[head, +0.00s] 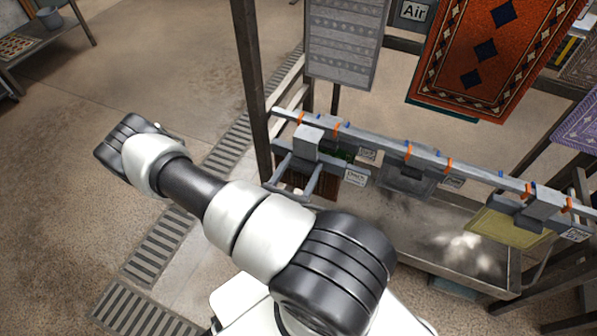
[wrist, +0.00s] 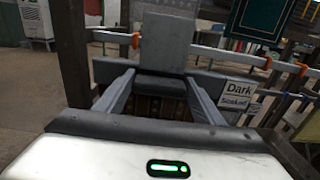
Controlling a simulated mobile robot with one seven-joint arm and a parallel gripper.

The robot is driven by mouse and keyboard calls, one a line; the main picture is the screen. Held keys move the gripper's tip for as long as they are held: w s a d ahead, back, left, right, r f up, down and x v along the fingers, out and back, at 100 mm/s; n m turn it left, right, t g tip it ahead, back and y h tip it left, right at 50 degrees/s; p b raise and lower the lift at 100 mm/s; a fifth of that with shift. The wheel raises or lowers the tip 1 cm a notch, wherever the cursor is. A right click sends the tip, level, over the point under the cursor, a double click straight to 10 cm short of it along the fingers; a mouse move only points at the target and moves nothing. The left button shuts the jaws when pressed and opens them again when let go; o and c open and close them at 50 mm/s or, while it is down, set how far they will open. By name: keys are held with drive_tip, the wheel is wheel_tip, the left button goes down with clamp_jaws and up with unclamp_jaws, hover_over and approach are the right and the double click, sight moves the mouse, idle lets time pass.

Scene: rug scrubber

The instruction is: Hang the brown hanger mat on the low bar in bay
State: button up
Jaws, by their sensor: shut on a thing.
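The brown hanger mat (head: 322,187) hangs below a grey hanger with an upright block (head: 308,138), mostly hidden behind my gripper. My gripper (head: 297,165) is shut on this hanger, and its two grey fingers flank the hanger in the wrist view (wrist: 160,92). A strip of brown mat (wrist: 158,107) shows between them. The low bar (head: 375,143) is a pale rail with orange and blue marks. The hanger block overlaps the bar's left part in both views; I cannot tell whether the hanger rests on it.
A grey mat (head: 405,180) and a yellow mat (head: 508,228) hang farther right along the bar. A dark post (head: 251,90) stands close left. A red patterned rug (head: 490,55) and a grey rug (head: 344,40) hang above. A metal trough (head: 440,250) lies below.

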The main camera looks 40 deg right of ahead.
drive_tip(key=shift+w, duration=0.35)
drive_tip(key=w+d+f+b, duration=0.3)
drive_tip(key=w+d, duration=0.1)
drive_tip(key=d, duration=0.4)
idle(0.8)
drive_tip(key=o, duration=1.6)
drive_tip(key=shift+a, duration=0.1)
